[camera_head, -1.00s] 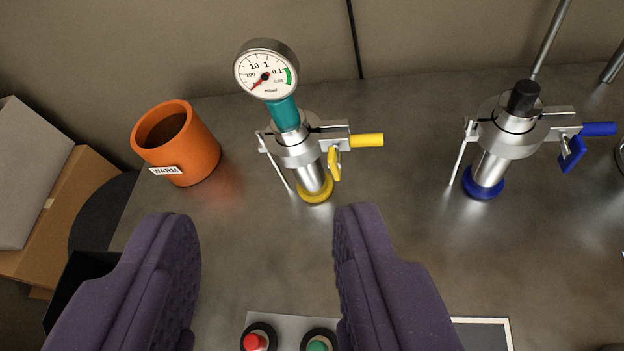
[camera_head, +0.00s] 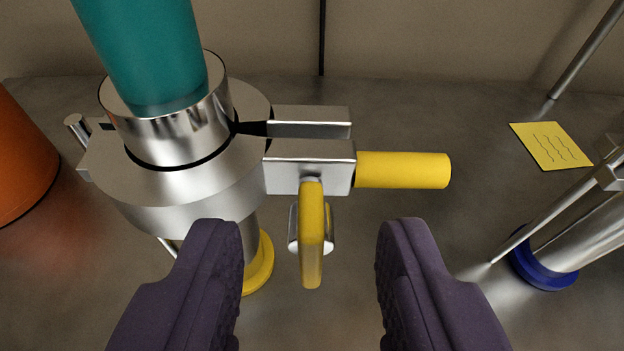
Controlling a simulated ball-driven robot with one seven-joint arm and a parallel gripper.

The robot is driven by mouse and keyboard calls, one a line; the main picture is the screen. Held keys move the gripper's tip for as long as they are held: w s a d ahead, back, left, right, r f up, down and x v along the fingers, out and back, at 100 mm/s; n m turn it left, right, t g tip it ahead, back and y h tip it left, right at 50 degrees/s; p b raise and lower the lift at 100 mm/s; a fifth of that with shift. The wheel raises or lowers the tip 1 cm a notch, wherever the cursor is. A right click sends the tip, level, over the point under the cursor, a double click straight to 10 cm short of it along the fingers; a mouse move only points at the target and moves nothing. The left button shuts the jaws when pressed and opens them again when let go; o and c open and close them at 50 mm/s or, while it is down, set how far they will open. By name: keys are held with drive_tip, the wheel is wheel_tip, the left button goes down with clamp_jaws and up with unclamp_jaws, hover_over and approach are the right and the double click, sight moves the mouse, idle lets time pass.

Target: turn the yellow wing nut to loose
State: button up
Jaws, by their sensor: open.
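The yellow wing nut (camera_head: 312,240) hangs below the front of the metal clamp (camera_head: 225,190), its flat wing seen nearly edge-on and upright in the picture. A yellow cylindrical end (camera_head: 403,170) sticks out to the right of the clamp. The clamp rings the metal fitting under a teal tube (camera_head: 145,50). My gripper (camera_head: 308,240) is open, its two purple fingers apart. In the picture the wing nut lies in the gap between them, with room on both sides. No contact shows. How far the fingertips are from the nut in depth I cannot tell.
An orange pot (camera_head: 20,160) is at the left edge. A blue-based metal fitting (camera_head: 550,260) with a thin rod stands at the right. A yellow note (camera_head: 550,146) lies on the grey surface behind it. The surface between the two fittings looks clear.

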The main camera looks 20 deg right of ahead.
drive_tip(key=shift+w+d+f, duration=0.25)
drive_tip(key=shift+w, duration=0.4)
clamp_jaws()
